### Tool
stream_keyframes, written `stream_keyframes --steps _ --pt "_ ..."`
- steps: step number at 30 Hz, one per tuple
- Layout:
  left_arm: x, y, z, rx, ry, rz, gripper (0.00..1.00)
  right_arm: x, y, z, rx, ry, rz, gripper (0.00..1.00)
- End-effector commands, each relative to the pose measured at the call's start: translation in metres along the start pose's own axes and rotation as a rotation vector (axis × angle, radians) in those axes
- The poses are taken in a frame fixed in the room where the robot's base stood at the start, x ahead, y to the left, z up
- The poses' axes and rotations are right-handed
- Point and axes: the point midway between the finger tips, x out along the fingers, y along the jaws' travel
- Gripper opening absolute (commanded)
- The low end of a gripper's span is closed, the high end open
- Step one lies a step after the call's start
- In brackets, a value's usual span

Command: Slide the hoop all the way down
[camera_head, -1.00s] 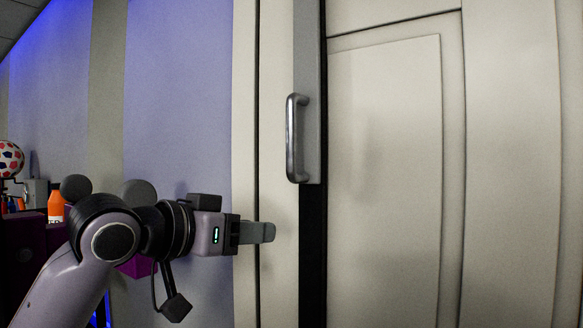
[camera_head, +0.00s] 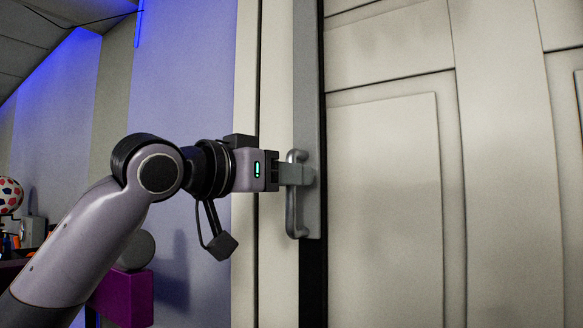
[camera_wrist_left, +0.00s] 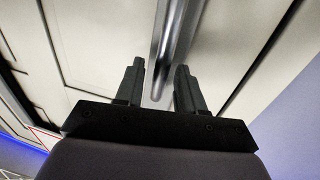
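The hoop is a grey metal handle (camera_head: 291,214), upright on a narrow grey plate on the pale door. My left gripper (camera_head: 306,174) is at the handle's upper middle, and its fingers hide part of the bar. In the left wrist view the handle's bar (camera_wrist_left: 172,45) runs between the two spread fingers of my left gripper (camera_wrist_left: 158,84). Small gaps show on both sides of the bar, so the fingers are around it but not closed on it. My right gripper is not in view.
The panelled pale door (camera_head: 385,190) fills the right side, with a dark vertical strip (camera_head: 313,275) below the handle's plate. A purple block (camera_head: 125,298) and a red-and-white patterned ball (camera_head: 8,195) are at the left. The area before the door looks clear.

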Motion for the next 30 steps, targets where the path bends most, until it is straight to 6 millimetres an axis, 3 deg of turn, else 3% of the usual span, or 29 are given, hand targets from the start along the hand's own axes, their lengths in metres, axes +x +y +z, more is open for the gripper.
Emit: stream_keyframes --steps 4,13,16,17,25,30 --pt "0.011 0.0 0.0 0.001 -0.001 -0.001 0.38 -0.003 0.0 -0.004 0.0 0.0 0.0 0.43" --pt "0.013 0.0 0.001 0.001 -0.001 -0.001 0.38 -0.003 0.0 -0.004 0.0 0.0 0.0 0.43" --pt "0.013 0.0 0.001 0.001 -0.001 -0.001 0.06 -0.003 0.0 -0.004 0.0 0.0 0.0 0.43" --pt "0.013 0.0 0.001 0.001 -0.001 -0.001 0.0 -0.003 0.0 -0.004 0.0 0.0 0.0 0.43" --pt "0.013 0.0 0.007 0.0 -0.002 -0.001 0.0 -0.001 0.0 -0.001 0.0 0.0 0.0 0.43" --pt "0.013 0.0 0.033 0.0 -0.003 0.0 0.0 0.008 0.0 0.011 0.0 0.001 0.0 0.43"
